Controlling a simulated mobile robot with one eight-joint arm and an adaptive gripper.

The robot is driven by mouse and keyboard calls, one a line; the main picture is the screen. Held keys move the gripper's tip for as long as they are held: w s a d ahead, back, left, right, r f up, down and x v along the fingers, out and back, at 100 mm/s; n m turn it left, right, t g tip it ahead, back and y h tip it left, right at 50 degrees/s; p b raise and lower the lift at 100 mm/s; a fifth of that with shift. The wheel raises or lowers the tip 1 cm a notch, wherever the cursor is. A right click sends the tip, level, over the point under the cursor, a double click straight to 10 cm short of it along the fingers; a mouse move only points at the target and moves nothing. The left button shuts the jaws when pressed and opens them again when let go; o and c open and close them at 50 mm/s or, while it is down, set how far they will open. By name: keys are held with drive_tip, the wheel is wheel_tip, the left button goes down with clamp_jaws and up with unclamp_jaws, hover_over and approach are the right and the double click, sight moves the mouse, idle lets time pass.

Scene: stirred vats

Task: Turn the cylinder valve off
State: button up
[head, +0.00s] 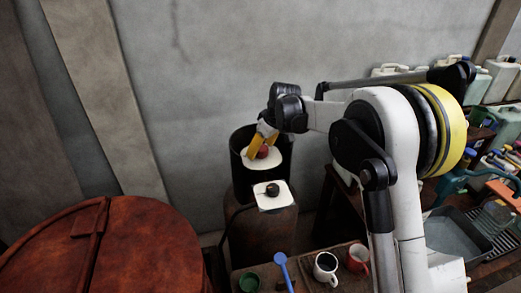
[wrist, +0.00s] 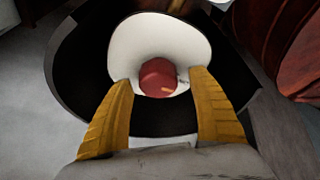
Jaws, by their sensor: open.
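A red round valve knob (head: 262,152) sits on a white, rounded cylinder top inside a dark open collar near the wall. In the wrist view the red knob (wrist: 158,78) is at the middle, on the white top (wrist: 135,40). My gripper (head: 259,147) reaches down to the knob with its yellow fingers apart. In the wrist view the gripper (wrist: 162,77) has one finger on each side of the knob's near edge. I cannot tell whether either finger touches it. A dark round knob (head: 272,190) stands on a second white top (head: 281,200) just in front.
The black collar (wrist: 75,75) curves around the white top, close to my fingers. A large reddish-brown vat (head: 130,255) fills the lower left. Jugs and a grey tray (head: 455,236) are at right.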

drive_tip(key=shift+w+f, duration=0.1)
drive_tip(key=shift+f, duration=0.1)
drive_tip(key=shift+c, duration=0.3)
drive_tip(key=c, duration=1.1)
